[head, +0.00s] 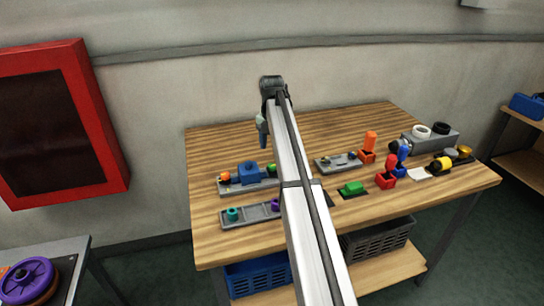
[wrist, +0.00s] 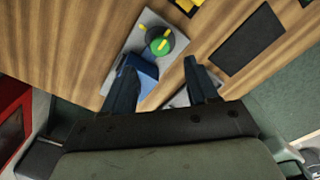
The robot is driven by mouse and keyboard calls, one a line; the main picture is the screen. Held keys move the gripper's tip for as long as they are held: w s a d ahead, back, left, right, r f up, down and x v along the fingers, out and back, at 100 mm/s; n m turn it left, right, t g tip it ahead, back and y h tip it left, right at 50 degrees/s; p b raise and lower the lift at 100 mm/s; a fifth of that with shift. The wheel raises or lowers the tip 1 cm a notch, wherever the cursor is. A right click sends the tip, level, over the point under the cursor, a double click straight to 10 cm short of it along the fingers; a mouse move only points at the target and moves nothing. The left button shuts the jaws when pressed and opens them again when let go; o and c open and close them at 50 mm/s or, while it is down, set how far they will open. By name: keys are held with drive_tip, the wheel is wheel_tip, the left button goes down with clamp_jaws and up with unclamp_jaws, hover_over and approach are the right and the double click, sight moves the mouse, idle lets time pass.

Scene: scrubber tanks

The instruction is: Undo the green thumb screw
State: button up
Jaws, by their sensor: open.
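The green thumb screw (wrist: 159,42) is a round green knob with yellow marks, seated on a light grey plate (wrist: 118,62) in the wrist view. A blue block (wrist: 146,66) sits beside it on the same plate. In the head view the green screw (head: 270,168) shows just left of my arm, with the blue block (head: 248,173) to its left. My gripper (wrist: 160,66) is open, its two dark fingers apart and nothing held. The knob lies beyond the fingertips in the wrist view, and the left finger overlaps the blue block there. I cannot tell the finger height.
An orange knob (head: 225,177) is at the plate's left end. Nearer is another grey plate with a teal knob (head: 232,214) and a purple one. Right of my arm are a green block (head: 351,188), red and blue parts, and a grey box (head: 430,138). The table's back left is bare.

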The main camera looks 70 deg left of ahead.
drive_tip(key=shift+r, duration=2.7)
